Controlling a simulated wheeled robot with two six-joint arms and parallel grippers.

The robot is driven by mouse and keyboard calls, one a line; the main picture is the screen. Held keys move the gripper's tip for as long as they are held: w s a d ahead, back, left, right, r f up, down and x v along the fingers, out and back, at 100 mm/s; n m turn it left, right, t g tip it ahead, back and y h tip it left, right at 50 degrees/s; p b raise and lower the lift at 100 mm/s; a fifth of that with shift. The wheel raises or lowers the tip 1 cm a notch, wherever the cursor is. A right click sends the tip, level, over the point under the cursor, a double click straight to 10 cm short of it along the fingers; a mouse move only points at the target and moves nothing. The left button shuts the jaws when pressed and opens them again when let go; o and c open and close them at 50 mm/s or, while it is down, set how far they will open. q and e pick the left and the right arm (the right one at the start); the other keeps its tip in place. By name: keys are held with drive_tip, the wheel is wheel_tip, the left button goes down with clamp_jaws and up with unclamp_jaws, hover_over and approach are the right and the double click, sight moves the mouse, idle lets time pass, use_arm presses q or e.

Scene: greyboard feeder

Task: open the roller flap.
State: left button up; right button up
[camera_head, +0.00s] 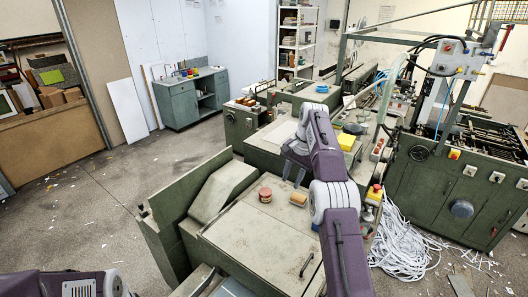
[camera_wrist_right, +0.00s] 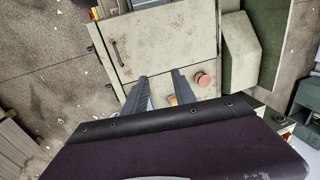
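A flat grey-green panel (camera_head: 262,238) with a dark bar handle (camera_head: 306,264) lies on top of the near machine. It looks closed, and it also shows in the right wrist view (camera_wrist_right: 165,45) with its handle (camera_wrist_right: 117,53). I cannot tell for certain that this panel is the roller flap; a sloped cover (camera_head: 222,190) stands beside it. My right gripper (camera_head: 293,170) is above the machine top, beyond the panel's handle. In the right wrist view its two fingers (camera_wrist_right: 162,90) are apart with nothing held. My left gripper is out of view.
A red round object (camera_head: 265,194) and a small orange-topped block (camera_head: 298,199) sit on the machine top near my right gripper. White paper strips (camera_head: 400,245) pile on the floor at right. The floor at left (camera_head: 80,215) is mostly open.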

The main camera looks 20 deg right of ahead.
drive_tip(key=s+a+f+n+b, duration=0.1)
drive_tip(key=s+a+f+b, duration=0.5)
drive_tip(key=b, duration=0.4)
drive_tip(key=s+a+f+n+b, duration=0.2)
drive_tip(key=s+a+f+b, duration=0.25)
drive_tip(key=f+b, duration=0.5)
drive_tip(key=s+f+n+b, duration=0.3)
drive_tip(key=s+f, duration=0.6)
drive_tip(key=f, duration=0.2)
drive_tip(key=s+f+n+h+b, duration=0.1)
drive_tip(key=s+f+n+b, duration=0.2)
drive_tip(key=s+f, duration=0.6)
wheel_tip(320, 180, down, 3)
drive_tip(key=shift+s+a+n+g+b, duration=0.25)
drive_tip(key=shift+a+n+g+b, duration=0.05)
drive_tip(key=shift+n, duration=0.3)
